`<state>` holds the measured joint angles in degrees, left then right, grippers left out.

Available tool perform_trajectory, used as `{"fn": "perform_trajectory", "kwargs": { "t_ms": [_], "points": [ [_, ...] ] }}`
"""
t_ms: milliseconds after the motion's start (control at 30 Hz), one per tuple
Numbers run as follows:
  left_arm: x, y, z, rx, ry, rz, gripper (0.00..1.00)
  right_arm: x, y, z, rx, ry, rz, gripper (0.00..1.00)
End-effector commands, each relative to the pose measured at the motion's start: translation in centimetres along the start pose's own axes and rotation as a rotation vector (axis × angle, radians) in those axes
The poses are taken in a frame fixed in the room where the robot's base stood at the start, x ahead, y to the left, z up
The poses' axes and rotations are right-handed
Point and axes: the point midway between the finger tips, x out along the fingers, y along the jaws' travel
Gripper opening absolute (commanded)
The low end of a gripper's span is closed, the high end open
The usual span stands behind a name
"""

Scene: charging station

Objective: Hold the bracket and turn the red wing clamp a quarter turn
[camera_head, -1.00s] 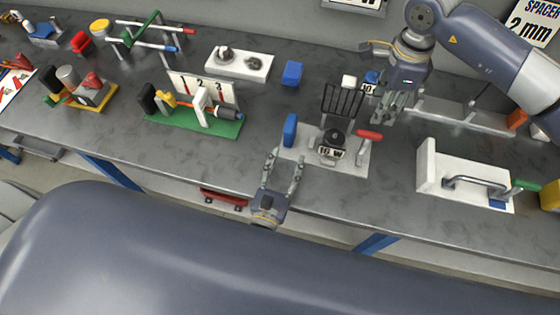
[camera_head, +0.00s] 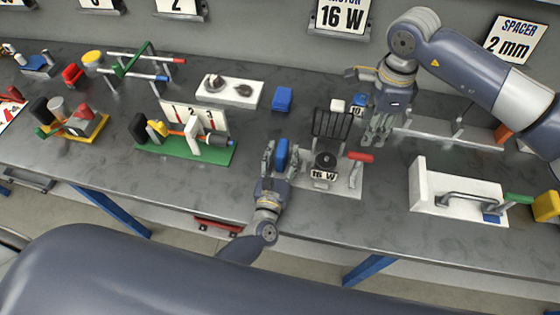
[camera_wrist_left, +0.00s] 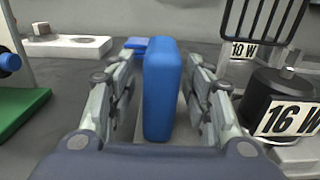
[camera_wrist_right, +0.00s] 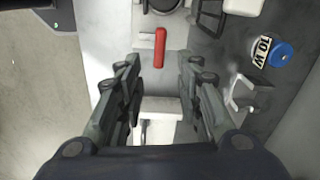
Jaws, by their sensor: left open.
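The bracket fixture has a pale base plate (camera_head: 338,188) carrying an upright blue block (camera_head: 281,154), a black motor (camera_head: 325,162) labelled 16 W and a black wire rack. The red wing clamp (camera_head: 359,156) sits at its right side. My left gripper (camera_head: 280,148) is open, with its fingers on either side of the blue block; in the left wrist view the block (camera_wrist_left: 162,90) stands between them with gaps on both sides. My right gripper (camera_head: 376,140) is open and empty, behind and right of the red clamp; the right wrist view shows the clamp (camera_wrist_right: 159,47) ahead, beyond the fingertips.
A small blue 10 W part (camera_head: 357,106) and a white cube (camera_head: 337,105) stand behind the fixture. A white box with a handle (camera_head: 460,187) is to the right. A green-based fixture (camera_head: 185,148) is to the left. Bare bench lies left of my left gripper.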

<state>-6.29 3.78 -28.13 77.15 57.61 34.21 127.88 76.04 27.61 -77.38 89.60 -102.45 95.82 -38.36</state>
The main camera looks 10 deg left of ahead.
Motion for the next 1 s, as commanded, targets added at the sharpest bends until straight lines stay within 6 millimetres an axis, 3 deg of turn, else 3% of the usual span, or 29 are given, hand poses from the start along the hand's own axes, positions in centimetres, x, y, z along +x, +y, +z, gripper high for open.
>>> {"fn": "perform_trajectory", "kwargs": {
  "t_ms": [233,433,633,833,1000],
  "points": [
    [0.1,0.0,0.0,0.0,0.001,0.0,0.47,0.0,0.0,0.0,0.0,0.0,0.0,0.33],
    [0.0,0.0,0.0,0.0,0.0,0.0,0.01,0.0,0.0,0.0,0.0,0.0,0.0,0.33],
    [0.0,0.0,0.0,0.0,0.0,0.0,0.0,-0.3,0.0,0.0,0.013,0.0,-0.001,0.35],
    [0.0,0.0,0.0,0.0,0.0,0.0,0.0,-2.3,0.0,0.0,0.127,-0.001,0.0,0.35],
    [0.0,0.0,0.0,0.0,0.0,0.0,0.0,-1.5,0.1,0.0,0.149,0.001,0.003,0.35]
  ]
}}
